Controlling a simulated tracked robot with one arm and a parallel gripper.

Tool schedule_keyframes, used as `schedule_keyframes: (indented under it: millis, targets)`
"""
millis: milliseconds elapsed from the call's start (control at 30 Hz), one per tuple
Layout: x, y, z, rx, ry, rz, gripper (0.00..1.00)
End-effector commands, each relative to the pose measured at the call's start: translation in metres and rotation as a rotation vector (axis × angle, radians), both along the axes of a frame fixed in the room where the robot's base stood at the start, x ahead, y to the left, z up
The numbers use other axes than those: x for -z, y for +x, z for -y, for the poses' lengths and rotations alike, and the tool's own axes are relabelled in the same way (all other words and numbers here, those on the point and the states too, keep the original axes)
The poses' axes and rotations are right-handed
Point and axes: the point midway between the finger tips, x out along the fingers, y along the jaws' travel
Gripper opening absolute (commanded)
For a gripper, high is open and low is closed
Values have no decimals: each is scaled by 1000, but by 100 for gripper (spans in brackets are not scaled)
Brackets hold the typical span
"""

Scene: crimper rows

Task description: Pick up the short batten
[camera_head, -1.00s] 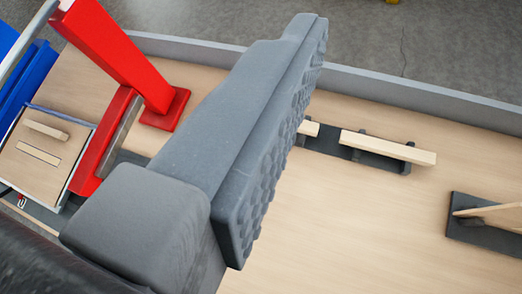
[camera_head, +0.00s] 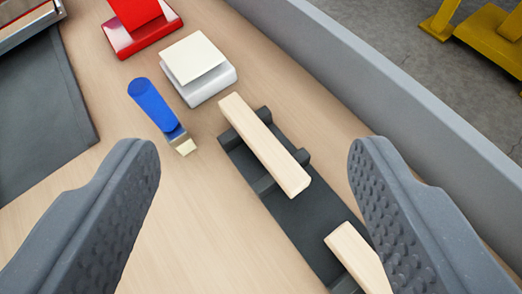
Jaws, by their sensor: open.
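A pale wooden batten (camera_head: 264,145) lies across two dark notched rests on a black holder (camera_head: 290,222), and its whole length shows. A second pale batten (camera_head: 357,258) lies on the same holder lower right. The frame edge and my right finger cut it off, so I cannot compare their lengths in this view. My gripper (camera_head: 255,155) is open and empty. Its two ridged grey fingers stand wide apart, with the first batten in the gap between them in the picture. The height of the fingers above it is hard to tell.
A white block with a cream top (camera_head: 198,68) and a blue-handled tool (camera_head: 155,105) lie left of the holder. A red stand (camera_head: 140,25) and a dark mat (camera_head: 45,110) are further left. A grey rim (camera_head: 390,105) runs along the right.

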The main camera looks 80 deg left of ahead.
Motion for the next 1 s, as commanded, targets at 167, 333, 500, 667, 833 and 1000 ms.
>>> schedule_keyframes:
  millis: [167, 333, 500, 667, 833, 1000]
  targets:
    - [66, 8, 4, -112, 22, 41, 62]
    - [103, 9, 11, -180, 35, 86, 62]
    - [119, 8, 13, -210, 39, 109, 62]
    - [125, 8, 4, -218, 41, 113, 62]
    - [137, 10, -18, -219, 41, 111, 62]
    - [151, 13, -46, -220, 41, 110, 62]
